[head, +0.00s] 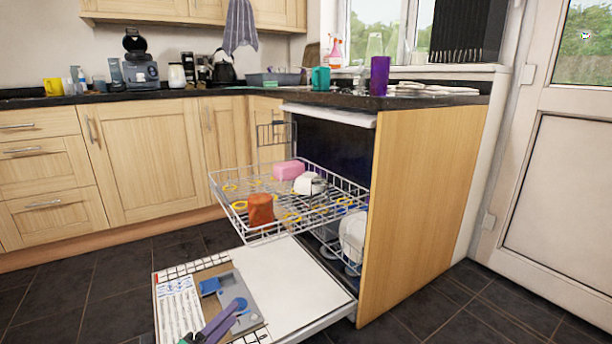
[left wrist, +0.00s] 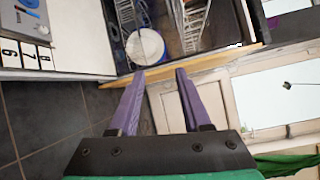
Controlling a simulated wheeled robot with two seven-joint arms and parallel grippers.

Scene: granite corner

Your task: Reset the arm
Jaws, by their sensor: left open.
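My left gripper (head: 232,314) is low at the bottom of the head view, over the open dishwasher door (head: 285,275). Its two purple fingers also show in the left wrist view (left wrist: 160,74), spread apart with nothing between them. In the left wrist view a white round dish (left wrist: 145,47) in the dishwasher lies beyond the left fingertip, apart from it as far as I can tell. My right gripper is in neither view.
The upper rack (head: 268,226) is pulled out with a rust-coloured cup (head: 261,209), a white cup (head: 310,183) and a pink item (head: 288,170). The wooden side panel (head: 420,190) stands to the right. Dark floor tiles (head: 75,290) are clear at the left.

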